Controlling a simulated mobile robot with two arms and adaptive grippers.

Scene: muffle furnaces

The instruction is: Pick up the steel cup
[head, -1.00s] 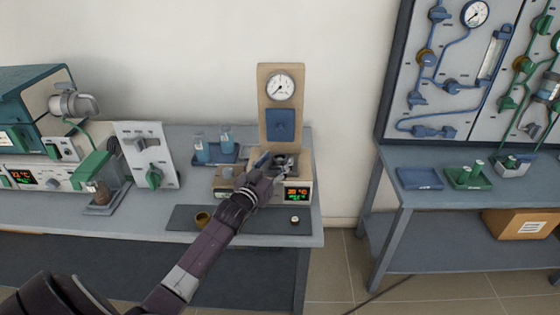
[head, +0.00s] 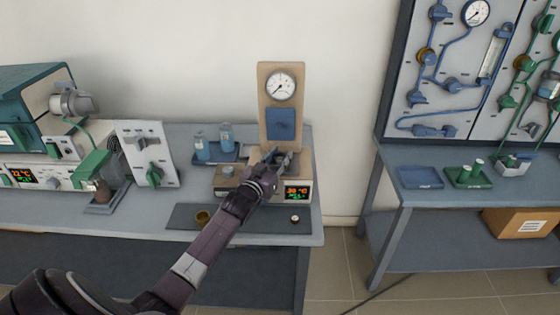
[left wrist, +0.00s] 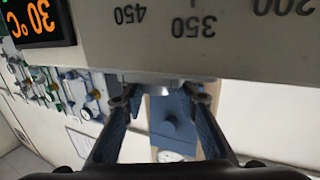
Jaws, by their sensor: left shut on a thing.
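My left gripper (head: 278,156) is over the top of the small device with the orange and green display (head: 297,190), in front of the tall beige gauge panel (head: 265,105). In the left wrist view, the two fingers of my left gripper (left wrist: 162,98) are shut on a light grey metal piece, the steel cup (left wrist: 165,85). Only part of the cup shows there, against the device's front with its upside-down numbers. In the head view my fingers and hand hide most of the cup. My right gripper is not in view.
Two blue-filled bottles (head: 203,150) stand on a blue tray left of the gauge panel. A dark mat (head: 250,224) with a small brass cup (head: 203,217) lies in front. A valve panel (head: 150,160) stands further left. A second table (head: 390,180) is at the right.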

